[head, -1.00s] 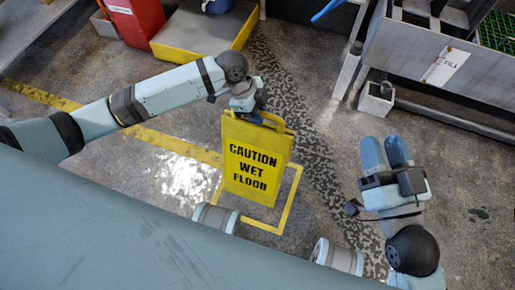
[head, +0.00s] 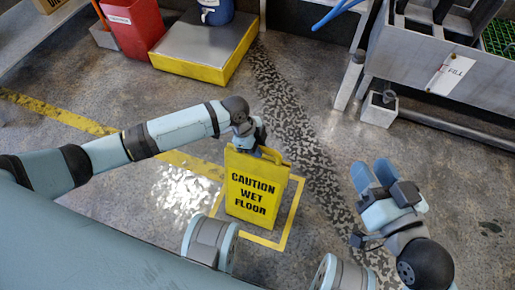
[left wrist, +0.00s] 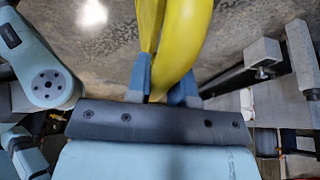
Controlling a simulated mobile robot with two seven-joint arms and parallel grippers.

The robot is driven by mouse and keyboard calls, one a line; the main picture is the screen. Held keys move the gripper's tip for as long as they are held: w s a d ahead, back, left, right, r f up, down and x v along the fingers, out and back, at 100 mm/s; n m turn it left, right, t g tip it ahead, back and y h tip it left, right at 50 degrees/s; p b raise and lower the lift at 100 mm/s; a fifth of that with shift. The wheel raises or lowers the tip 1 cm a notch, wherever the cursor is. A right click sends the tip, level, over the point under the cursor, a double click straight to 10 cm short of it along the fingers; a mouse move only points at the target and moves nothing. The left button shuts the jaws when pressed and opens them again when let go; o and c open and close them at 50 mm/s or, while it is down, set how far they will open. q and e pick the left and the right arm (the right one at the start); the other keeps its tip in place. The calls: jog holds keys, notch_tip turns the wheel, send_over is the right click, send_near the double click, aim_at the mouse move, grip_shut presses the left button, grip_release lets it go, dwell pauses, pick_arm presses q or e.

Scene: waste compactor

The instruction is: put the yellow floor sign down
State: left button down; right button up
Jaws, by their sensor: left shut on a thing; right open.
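The yellow floor sign (head: 253,194) reads "CAUTION WET FLOOR" and stands roughly upright in the middle of the head view. It is over or within a yellow square outline (head: 290,221) painted on the floor. I cannot tell whether its lower edge touches the floor. My left gripper (head: 257,150) is shut on the sign's top edge. In the left wrist view the yellow sign (left wrist: 183,45) passes between the blue fingertips (left wrist: 160,88). My right gripper (head: 374,176) is open and empty, to the right of the sign.
A grey platform with a yellow edge (head: 205,78) stands at the back, with a blue container (head: 216,10) on it. A red bin (head: 133,27) is to its left. A grey machine (head: 440,65) fills the back right. Floor around the sign is clear.

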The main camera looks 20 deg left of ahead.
jog(key=shift+r, duration=0.1)
pick_arm(q)
jog(key=c, duration=1)
grip_release()
jog(key=shift+a+r, duration=0.1)
jog(key=shift+r, duration=0.25)
jog(key=p+v, duration=0.4)
jog(key=v, duration=0.7)
jog(key=shift+a+r+p, duration=0.1)
jog(key=shift+r+p, duration=0.1)
jog(key=shift+p, duration=0.15)
pick_arm(e)
notch_tip(320, 180, up, 7)
jog(key=t, duration=0.3)
jog(key=shift+d+m, duration=0.25)
jog(key=shift+m, duration=0.05)
